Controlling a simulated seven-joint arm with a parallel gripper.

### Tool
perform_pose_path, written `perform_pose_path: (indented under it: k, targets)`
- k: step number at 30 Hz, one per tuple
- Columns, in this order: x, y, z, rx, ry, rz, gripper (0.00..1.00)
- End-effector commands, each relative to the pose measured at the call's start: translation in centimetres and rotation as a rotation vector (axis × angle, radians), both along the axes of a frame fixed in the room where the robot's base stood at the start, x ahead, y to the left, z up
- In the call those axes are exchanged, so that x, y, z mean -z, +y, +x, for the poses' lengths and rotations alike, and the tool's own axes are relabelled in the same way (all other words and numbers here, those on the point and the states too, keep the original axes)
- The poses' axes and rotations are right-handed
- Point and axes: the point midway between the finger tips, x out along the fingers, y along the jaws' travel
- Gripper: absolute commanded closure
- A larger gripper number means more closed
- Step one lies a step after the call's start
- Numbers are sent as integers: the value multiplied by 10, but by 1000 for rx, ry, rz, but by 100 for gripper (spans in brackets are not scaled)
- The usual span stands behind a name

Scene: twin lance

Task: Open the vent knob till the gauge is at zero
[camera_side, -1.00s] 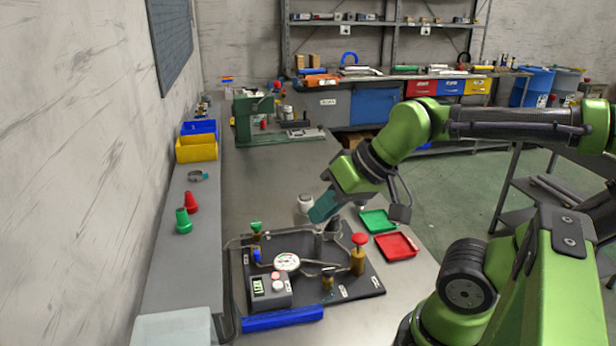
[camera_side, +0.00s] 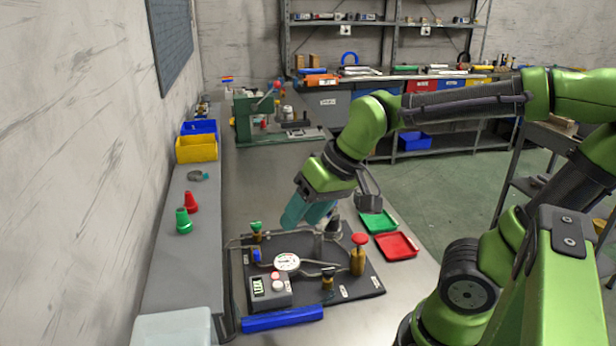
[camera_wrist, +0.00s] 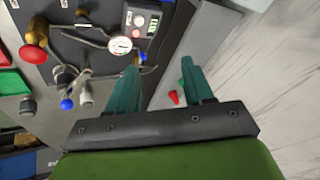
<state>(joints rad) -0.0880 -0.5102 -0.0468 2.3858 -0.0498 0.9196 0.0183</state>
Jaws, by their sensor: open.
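The round white gauge (camera_side: 287,262) sits near the middle of a dark board (camera_side: 352,287); it also shows in the wrist view (camera_wrist: 120,45). Its needle is too small to read. A red-topped brass valve (camera_side: 359,254), a small brass fitting (camera_side: 327,279), a green-topped valve (camera_side: 256,231) and a blue knob (camera_side: 257,255) stand on the board. No readable label shows which one is the vent knob. My gripper (camera_side: 306,214) is above the board's far edge, teal fingers pointing down. In the wrist view its fingers (camera_wrist: 159,68) are apart, with nothing between them.
A grey box with a display (camera_side: 270,289) is on the board's near left. Green (camera_side: 378,221) and red (camera_side: 397,245) trays lie to the right. A blue bar (camera_side: 282,319) lies in front.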

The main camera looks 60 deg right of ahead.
Motion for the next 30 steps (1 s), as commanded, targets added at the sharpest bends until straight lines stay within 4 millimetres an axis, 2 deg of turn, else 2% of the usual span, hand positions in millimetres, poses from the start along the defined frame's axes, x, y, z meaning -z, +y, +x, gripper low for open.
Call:
perform_pose_path:
  k: [1,5,10,15,18,22,26,30]
  targets:
    - [3,0,18,10,53,-9,44]
    - [11,-7,61,94,163,-45,44]
    - [29,-22,122,287,277,-134,44]
    - [41,-39,176,542,303,-241,44]
    - [36,-50,198,706,271,-276,44]
    - [18,-60,206,860,222,-258,44]
    - [22,-62,203,913,228,-243,44]
    - [37,-68,205,916,230,-243,44]
